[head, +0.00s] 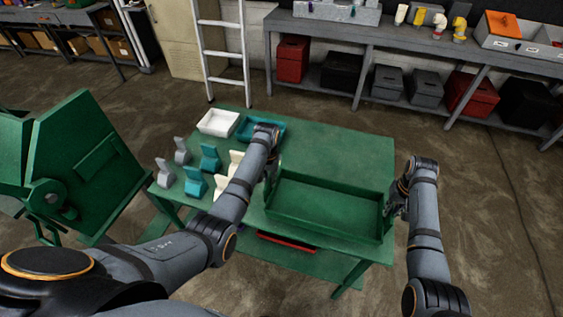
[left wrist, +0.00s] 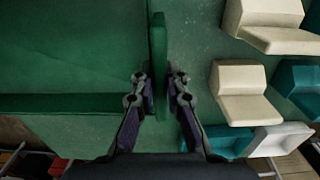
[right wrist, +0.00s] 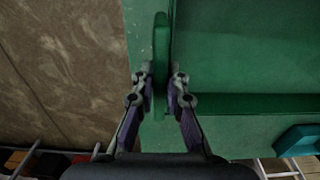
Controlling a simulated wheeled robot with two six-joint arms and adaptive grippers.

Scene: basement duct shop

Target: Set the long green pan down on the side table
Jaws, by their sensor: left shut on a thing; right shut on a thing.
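The long green pan (head: 325,204) is an open rectangular tray, level over the right half of the green side table (head: 345,150). I cannot tell whether its underside touches the tabletop. My left forearm hides part of the table left of the pan.
Several grey, teal and cream brackets (head: 195,182) stand on the table's left part. A white bin (head: 218,122) and a teal bin (head: 272,127) sit at its back left. A green machine (head: 95,160) stands left. A ladder (head: 222,50) and workbench (head: 375,38) are behind.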

